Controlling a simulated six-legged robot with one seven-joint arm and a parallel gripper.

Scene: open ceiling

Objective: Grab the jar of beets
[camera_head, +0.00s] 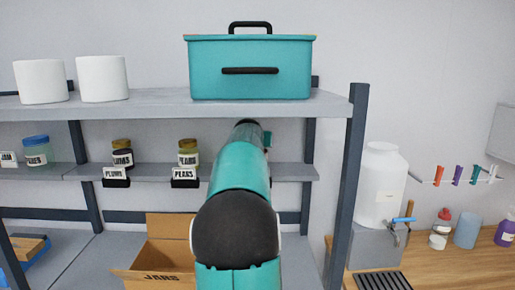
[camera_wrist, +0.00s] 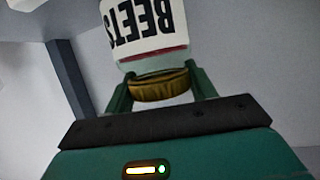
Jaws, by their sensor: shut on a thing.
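In the wrist view, the jar of beets (camera_wrist: 140,30) has a white label reading BEETS, upside down in the picture, and a gold lid (camera_wrist: 160,87). My gripper (camera_wrist: 163,80) is shut on the jar at its lid end, one green finger on each side. The far end of the jar is cut off by the frame's top edge. In the head view, my arm reaches toward the shelf and hides the jar and most of my gripper.
The middle shelf (camera_head: 150,172) holds jars with PLUMS (camera_head: 122,158) and PEARS (camera_head: 187,152) labels. A teal box (camera_head: 250,80) and white rolls (camera_head: 102,78) stand above. An open carton marked JARS (camera_head: 160,276) sits below. A dark post (camera_head: 345,190) stands right of my arm.

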